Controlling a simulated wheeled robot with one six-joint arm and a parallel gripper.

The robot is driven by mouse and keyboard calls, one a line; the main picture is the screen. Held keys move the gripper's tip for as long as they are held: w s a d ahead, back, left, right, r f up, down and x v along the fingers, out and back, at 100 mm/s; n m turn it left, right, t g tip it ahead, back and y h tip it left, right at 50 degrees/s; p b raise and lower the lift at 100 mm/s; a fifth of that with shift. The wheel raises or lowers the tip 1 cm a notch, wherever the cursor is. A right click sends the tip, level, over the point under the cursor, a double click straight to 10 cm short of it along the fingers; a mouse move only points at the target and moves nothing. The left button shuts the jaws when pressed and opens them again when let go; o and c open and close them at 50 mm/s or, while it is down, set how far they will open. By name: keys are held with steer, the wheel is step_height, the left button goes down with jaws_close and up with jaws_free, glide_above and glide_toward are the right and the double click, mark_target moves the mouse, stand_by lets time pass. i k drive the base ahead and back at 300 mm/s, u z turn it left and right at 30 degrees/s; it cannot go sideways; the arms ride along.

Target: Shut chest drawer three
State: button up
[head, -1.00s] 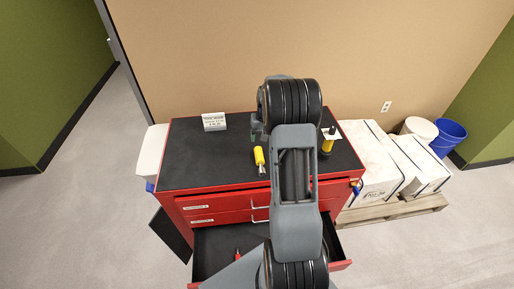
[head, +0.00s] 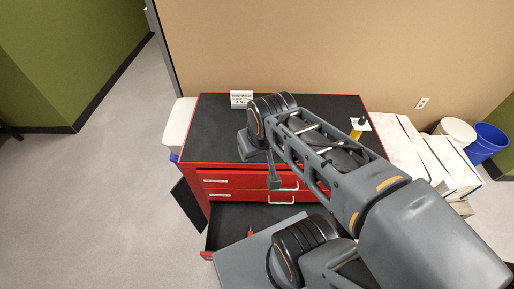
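The red tool chest (head: 196,180) with a black top stands ahead of me. Its third drawer (head: 228,222) is pulled out, with a dark inside and a small red item (head: 250,232) in it. My arm hides the drawer's right side and most of its front. The upper labelled drawer (head: 236,178) and the second drawer (head: 238,195) sit above it with pale handles, both looking shut or nearly so. My gripper (head: 273,181) hangs in front of the upper drawers, seen edge-on and partly hidden by my arm; its finger opening does not show.
A small sign (head: 241,99) and a yellow-and-black item (head: 358,128) on a white card stand on the chest top. White crates (head: 405,150), a white bucket (head: 458,131) and a blue bin (head: 487,143) are at right. Floor at left is clear.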

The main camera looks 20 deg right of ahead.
mark_target(229, 223)
steer(key=u, duration=0.35)
steer(key=k, duration=1.25)
steer(key=u, duration=1.8)
